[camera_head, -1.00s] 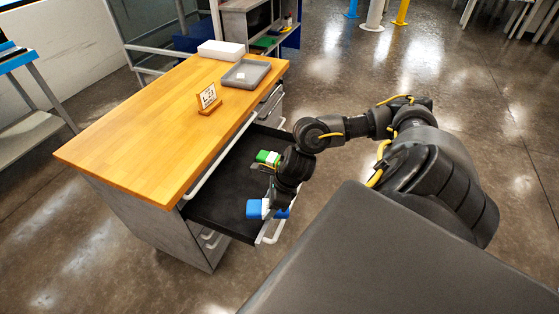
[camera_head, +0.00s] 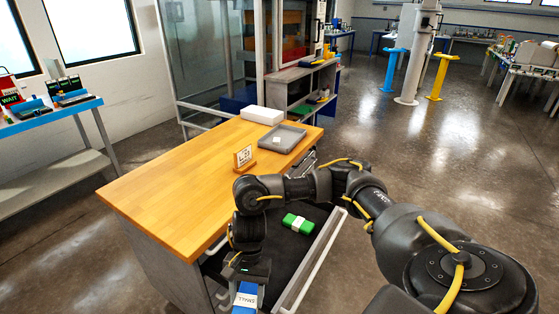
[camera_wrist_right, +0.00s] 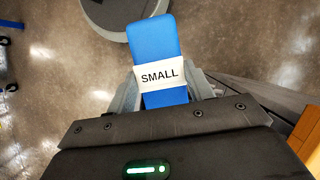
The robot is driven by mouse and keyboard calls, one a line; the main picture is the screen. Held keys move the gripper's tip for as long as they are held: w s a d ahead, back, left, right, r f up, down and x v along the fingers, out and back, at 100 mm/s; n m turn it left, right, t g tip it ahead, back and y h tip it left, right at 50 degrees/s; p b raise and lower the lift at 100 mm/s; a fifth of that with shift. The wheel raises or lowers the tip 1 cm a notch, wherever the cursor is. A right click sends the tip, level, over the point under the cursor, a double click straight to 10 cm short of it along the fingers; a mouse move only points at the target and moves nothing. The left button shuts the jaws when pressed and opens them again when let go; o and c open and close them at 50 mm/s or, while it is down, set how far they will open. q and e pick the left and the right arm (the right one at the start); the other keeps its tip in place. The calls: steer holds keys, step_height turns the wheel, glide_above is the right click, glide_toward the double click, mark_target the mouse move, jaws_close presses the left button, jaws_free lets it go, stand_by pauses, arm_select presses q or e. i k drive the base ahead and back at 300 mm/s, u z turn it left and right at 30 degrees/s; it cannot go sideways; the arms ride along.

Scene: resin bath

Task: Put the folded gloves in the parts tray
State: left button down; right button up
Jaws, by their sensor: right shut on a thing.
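My right gripper (camera_head: 244,278) is shut on a blue folded bundle, the gloves (camera_head: 246,293), with a white band reading SMALL. In the wrist view the gloves (camera_wrist_right: 156,45) stick out between the two fingers (camera_wrist_right: 164,88), with floor behind them. In the head view their lower end is cut off by the bottom edge of the picture. The parts tray (camera_head: 296,130), grey and shallow, lies on the far right part of the wooden worktop, with a small white piece in it. My left gripper is not in view.
A green bundle with a white band (camera_head: 299,223) lies in the open dark drawer (camera_head: 284,247) under the worktop (camera_head: 190,185). A small sign on a wooden stand (camera_head: 243,158) is near the tray. A white box (camera_head: 261,115) lies behind it. The worktop's left part is bare.

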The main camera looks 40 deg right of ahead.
mark_target(288, 136)
steer(key=k, duration=0.4)
steer(key=z, duration=2.55)
steer(key=i, duration=3.55)
steer(key=u, duration=3.7)
steer(key=i, duration=0.35)
